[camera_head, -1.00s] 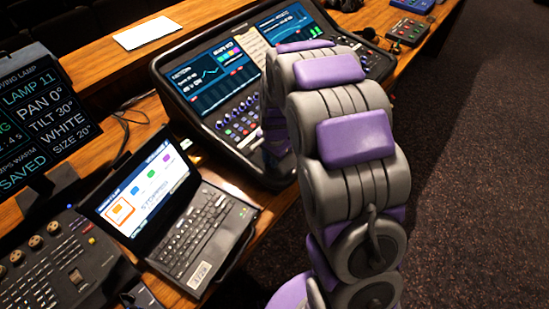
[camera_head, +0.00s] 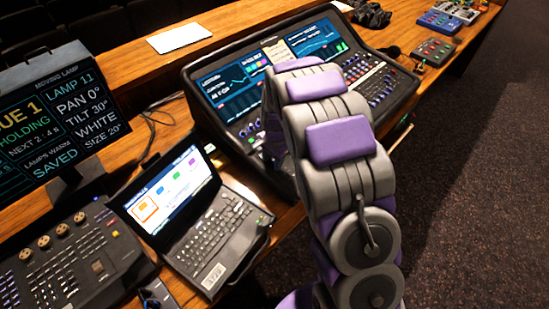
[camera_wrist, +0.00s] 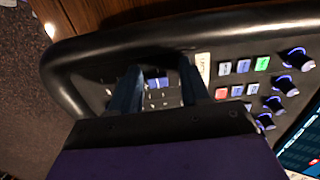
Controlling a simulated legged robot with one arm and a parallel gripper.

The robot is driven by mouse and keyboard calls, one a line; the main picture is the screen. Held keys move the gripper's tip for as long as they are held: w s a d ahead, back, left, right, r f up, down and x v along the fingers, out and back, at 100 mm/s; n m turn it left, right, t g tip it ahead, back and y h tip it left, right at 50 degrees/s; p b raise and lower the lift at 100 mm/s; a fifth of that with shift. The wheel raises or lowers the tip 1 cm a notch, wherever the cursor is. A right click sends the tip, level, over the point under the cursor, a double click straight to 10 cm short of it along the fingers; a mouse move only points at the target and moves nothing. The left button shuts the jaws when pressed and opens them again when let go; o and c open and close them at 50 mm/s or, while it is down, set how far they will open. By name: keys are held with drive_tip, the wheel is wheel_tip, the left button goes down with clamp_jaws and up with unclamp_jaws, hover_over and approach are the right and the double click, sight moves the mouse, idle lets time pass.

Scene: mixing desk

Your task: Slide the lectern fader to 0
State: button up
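The mixing desk (camera_head: 236,96) with lit screens stands on the wooden desktop, beyond my arm. In the wrist view its dark padded rim (camera_wrist: 72,52) curves around a panel of buttons and knobs. My gripper (camera_wrist: 158,76) is over the panel near this rim, its two dark fingers apart with small buttons visible between them. A pale upright label strip (camera_wrist: 203,68) is just right of the right finger; its text is unreadable. I cannot make out the lectern fader; the fingers and gripper body cover part of the panel. In the head view my arm hides the gripper.
A laptop (camera_head: 214,232) and a lighting console (camera_head: 75,262) stand at the left, below a cue display (camera_head: 52,125). Small boxes (camera_head: 433,50) lie at the far right of the desktop. Open carpet (camera_head: 470,180) is to the right.

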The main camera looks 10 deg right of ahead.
drive_tip(key=shift+o, duration=0.3)
drive_tip(key=shift+w, duration=0.15)
drive_tip(key=shift+d+r, duration=0.2)
drive_tip(key=shift+d, duration=0.3)
wheel_tip(320, 180, up, 17)
drive_tip(key=s+p, duration=0.1)
drive_tip(key=p, duration=0.2)
drive_tip(key=shift+s, duration=0.2)
drive_tip(key=shift+a+f, duration=0.1)
